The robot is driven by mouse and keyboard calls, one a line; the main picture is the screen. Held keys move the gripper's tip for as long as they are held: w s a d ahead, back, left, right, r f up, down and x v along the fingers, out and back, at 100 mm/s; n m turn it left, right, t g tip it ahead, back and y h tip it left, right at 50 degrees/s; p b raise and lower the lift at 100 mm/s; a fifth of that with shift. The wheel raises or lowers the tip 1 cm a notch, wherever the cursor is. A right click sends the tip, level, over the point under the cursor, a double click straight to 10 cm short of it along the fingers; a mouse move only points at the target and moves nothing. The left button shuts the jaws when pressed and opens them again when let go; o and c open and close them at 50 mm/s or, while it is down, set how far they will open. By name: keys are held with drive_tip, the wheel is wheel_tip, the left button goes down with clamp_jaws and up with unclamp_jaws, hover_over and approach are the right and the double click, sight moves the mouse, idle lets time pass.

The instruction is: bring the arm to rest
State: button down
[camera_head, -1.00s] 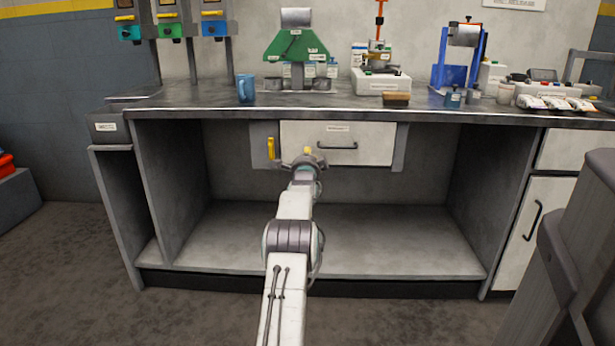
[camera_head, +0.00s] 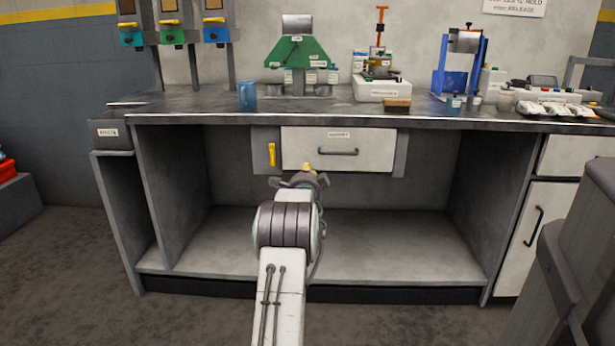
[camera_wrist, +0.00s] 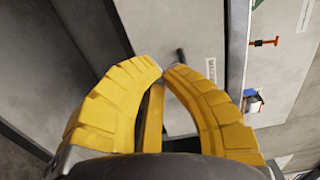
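My gripper (camera_head: 309,168) is in front of the bench, near the drawer front. In the wrist view, its two yellow fingers (camera_wrist: 164,70) curve in and meet or almost meet at the tips, with nothing seen held at the tips. A yellow strip shows between the fingers lower down, and I cannot tell for sure what it is part of. My arm reaches forward from the bottom of the head view, folded at its thick banded joint.
A white drawer (camera_head: 300,148) with a dark handle (camera_head: 338,152) sits under the worktop (camera_head: 200,107). A yellow handle-like piece (camera_head: 271,154) is left of it. A blue mug (camera_head: 247,95) and a brown block (camera_head: 397,104) stand on top. The open shelf (camera_head: 400,245) below is empty.

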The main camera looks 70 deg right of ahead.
drive_tip(key=shift+v, duration=1.45)
